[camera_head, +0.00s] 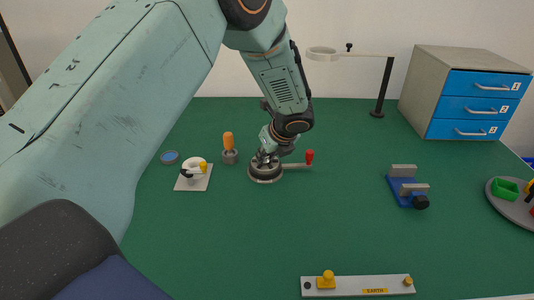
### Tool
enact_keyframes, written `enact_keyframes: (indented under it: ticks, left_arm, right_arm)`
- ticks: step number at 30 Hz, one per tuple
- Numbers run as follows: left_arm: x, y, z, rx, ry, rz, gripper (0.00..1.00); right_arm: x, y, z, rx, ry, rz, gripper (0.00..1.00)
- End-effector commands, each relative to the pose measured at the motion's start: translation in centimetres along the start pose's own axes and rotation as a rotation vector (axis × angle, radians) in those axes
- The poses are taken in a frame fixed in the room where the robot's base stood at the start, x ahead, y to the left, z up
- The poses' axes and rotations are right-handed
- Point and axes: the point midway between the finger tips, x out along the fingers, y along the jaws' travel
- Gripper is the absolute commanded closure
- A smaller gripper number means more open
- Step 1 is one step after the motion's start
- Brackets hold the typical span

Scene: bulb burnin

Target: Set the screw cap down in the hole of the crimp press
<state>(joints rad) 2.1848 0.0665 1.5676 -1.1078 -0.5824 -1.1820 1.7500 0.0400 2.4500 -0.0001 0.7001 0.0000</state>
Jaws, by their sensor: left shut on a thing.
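The crimp press (266,177) is a round, dark grey metal body on the green bench, with a lever ending in a red knob (310,156) to its right. My left gripper (265,159) points down directly over the press, very close to its top. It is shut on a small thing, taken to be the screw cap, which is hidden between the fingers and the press. The hole of the press is also covered by the gripper, so I cannot tell whether the cap is in it. My right gripper is not in view.
Left of the press stand an orange-handled tool in a grey holder (230,157), a white plate with a ring-shaped fixture (193,184) and a blue disc (169,157). A blue vise (407,190), a drawer cabinet (425,90) and an earth bar (345,291) stand apart.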

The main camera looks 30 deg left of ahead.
Motion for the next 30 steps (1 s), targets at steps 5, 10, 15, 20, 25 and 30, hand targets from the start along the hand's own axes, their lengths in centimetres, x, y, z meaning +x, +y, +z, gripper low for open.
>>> enact_keyframes:
  ticks: [5, 10, 15, 20, 25, 30]
  left_arm:
    - [-0.06, -0.03, 0.04, 0.001, 0.0, -0.001, 0.84]
    - [-0.02, -0.03, 0.02, 0.001, -0.001, -0.001, 0.84]
    - [-0.02, -0.03, 0.02, 0.001, -0.001, -0.001, 0.62]
    - [-0.02, -0.03, 0.03, 0.001, -0.001, -0.001, 0.5]
    - [-0.02, -0.03, 0.03, 0.0, -0.001, 0.0, 0.5]
    - [-0.34, -0.06, 0.05, 0.001, -0.001, -0.001, 0.5]
  right_arm:
    - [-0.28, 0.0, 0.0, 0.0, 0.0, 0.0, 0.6]
    - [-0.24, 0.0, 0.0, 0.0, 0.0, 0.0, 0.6]
    - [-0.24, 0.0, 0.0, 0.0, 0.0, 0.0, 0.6]
    - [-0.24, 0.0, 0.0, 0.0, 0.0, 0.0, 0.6]
    - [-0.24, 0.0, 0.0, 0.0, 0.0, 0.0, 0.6]
    - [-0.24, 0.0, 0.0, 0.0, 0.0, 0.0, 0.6]
